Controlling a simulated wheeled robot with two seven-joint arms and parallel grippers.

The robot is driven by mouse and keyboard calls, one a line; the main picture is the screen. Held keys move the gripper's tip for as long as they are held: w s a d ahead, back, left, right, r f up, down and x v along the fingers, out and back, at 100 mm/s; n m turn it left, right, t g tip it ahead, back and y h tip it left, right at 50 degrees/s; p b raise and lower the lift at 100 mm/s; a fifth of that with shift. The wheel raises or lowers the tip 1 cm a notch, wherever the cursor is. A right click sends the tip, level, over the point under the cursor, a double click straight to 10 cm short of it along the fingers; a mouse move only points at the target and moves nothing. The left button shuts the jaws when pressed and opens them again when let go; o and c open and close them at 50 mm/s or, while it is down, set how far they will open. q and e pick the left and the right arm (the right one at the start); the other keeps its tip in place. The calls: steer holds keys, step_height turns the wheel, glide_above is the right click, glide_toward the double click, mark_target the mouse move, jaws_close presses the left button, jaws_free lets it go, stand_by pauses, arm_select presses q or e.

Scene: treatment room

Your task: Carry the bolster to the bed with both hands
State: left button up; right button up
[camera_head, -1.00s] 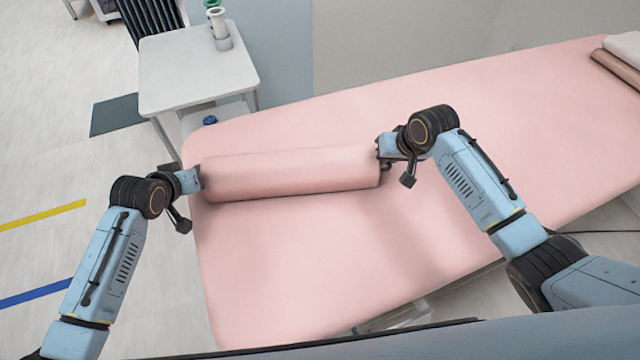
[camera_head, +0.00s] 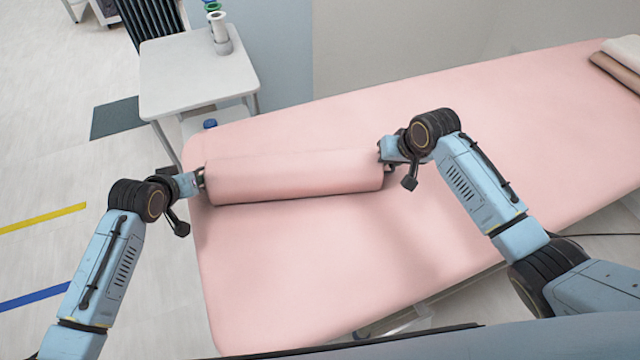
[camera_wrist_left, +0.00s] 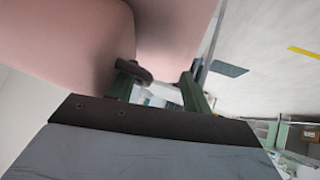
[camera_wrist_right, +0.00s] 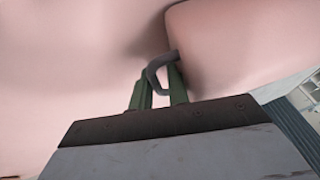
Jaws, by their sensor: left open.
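The pink bolster (camera_head: 290,176) lies along the far-left part of the pink bed (camera_head: 300,280) and appears to rest on its top. My left gripper (camera_head: 199,179) is at the bolster's left end. In the left wrist view its fingers (camera_wrist_left: 162,88) stand apart, with a dark end loop (camera_wrist_left: 134,70) by one finger. My right gripper (camera_head: 382,150) is at the bolster's right end. In the right wrist view its fingers (camera_wrist_right: 160,85) are close together at the dark loop (camera_wrist_right: 155,75) there and appear closed on it.
A white side table (camera_head: 195,70) with small cylindrical containers (camera_head: 219,38) stands beyond the bed's left end. Folded towels (camera_head: 620,65) lie at the bed's far right. The bed's middle is clear. Yellow (camera_head: 42,218) and blue (camera_head: 35,297) stripes mark the floor.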

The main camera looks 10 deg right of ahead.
arm_select(q)
steer(key=shift+s+d+r, duration=0.1)
steer(key=shift+d+r, duration=0.05)
steer(key=shift+d, duration=0.45)
arm_select(e)
steer(key=shift+s+a, duration=0.1)
steer(key=shift+a, duration=0.5)
arm_select(q)
steer(key=v, duration=0.7)
steer(key=shift+s+a+r, duration=0.2)
steer(key=shift+s+a, duration=0.1)
steer(key=shift+a, duration=0.05)
arm_select(e)
steer(key=shift+o, duration=0.4)
